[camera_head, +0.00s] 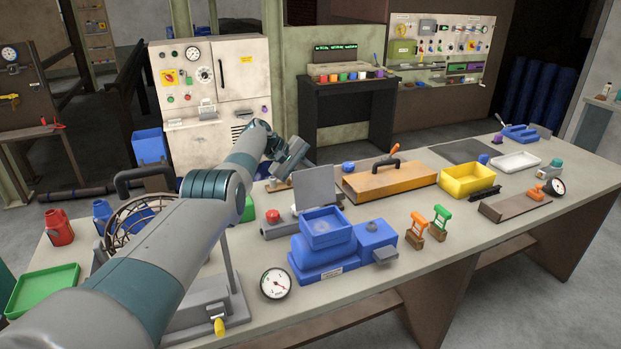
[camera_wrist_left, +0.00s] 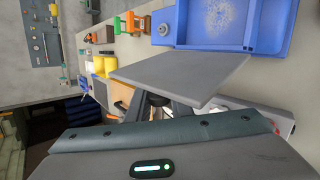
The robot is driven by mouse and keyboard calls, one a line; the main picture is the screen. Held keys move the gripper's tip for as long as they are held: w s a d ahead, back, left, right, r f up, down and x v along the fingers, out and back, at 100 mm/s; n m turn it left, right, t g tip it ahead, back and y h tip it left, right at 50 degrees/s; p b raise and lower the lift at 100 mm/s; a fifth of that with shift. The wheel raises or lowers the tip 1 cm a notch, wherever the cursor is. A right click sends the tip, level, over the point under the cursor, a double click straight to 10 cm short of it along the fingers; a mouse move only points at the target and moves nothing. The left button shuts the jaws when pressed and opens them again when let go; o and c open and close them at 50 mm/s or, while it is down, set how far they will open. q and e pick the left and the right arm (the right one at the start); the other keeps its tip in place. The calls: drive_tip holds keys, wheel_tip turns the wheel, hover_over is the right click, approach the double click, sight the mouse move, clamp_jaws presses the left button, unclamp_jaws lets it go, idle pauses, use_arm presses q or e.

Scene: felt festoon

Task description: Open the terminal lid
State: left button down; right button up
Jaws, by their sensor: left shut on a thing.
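The terminal lid, a flat grey plate (camera_head: 316,187), stands raised and tilted at the back of a low grey terminal box (camera_head: 276,230). A red button (camera_head: 273,215) sits on the box's left end. In the left wrist view the lid (camera_wrist_left: 185,72) spans the middle, just past my fingers. My left gripper (camera_head: 287,172) reaches over from the left, behind the lid. It is shut, seemingly on the lid; its fingers (camera_wrist_left: 170,108) are partly hidden under the plate, so the exact contact is unclear. My right gripper is in neither view.
A blue machine with an open tray (camera_head: 325,226) stands right in front of the terminal. A wooden board with a black handle (camera_head: 388,180) and a yellow bin (camera_head: 466,180) lie to the right. A round gauge (camera_head: 275,283) lies near the front edge.

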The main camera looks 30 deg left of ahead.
use_arm(q)
drive_tip(key=c, duration=1.6)
unclamp_jaws()
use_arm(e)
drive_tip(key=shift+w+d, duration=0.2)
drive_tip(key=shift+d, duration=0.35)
